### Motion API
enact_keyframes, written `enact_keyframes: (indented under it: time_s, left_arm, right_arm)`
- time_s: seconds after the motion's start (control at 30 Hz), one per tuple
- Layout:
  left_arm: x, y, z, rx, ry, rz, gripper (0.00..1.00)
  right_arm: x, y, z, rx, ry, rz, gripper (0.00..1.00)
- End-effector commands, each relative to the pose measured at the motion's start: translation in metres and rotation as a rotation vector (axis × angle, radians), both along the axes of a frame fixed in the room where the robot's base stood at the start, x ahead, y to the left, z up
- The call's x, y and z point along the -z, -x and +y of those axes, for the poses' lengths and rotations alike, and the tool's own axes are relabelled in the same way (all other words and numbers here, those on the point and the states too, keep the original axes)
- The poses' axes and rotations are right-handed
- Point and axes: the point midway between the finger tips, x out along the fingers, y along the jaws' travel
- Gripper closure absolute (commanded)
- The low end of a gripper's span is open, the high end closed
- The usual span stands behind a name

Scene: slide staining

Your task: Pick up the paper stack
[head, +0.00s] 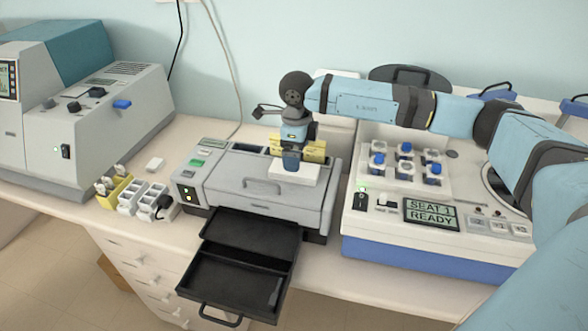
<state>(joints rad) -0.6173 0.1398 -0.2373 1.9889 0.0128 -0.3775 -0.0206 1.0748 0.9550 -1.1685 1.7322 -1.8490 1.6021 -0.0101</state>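A white block that looks like the paper stack (296,174) is at the top of the grey printer (232,184), near its rear right part. My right gripper (291,162) points down at it, with a blue finger overlapping the stack's top in the picture. The far side of the gripper is hidden, so I cannot tell whether it grips the stack or whether the stack is lifted off the printer. A yellow part (314,150) shows just behind the gripper. My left gripper is not in view.
A white machine reading "SEAT 1 READY" (431,214) with several blue-capped pieces stands to the right. A large grey machine (100,130) and small yellow and white racks (142,198) are at left.

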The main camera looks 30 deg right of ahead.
Motion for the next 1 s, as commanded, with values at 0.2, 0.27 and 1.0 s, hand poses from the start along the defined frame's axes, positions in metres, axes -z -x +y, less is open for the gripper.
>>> enact_keyframes:
  time_s: [0.2, 0.27, 1.0]
  left_arm:
    - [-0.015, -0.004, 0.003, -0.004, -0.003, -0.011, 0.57]
    - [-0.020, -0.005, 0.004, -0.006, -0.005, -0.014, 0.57]
    - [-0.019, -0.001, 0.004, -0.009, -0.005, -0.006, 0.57]
  right_arm:
    - [0.019, 0.002, -0.001, 0.000, 0.000, 0.005, 0.06]
    - [0.029, 0.003, -0.002, 0.001, 0.000, 0.004, 0.06]
    - [0.054, 0.002, -0.002, 0.000, -0.001, -0.001, 0.63]
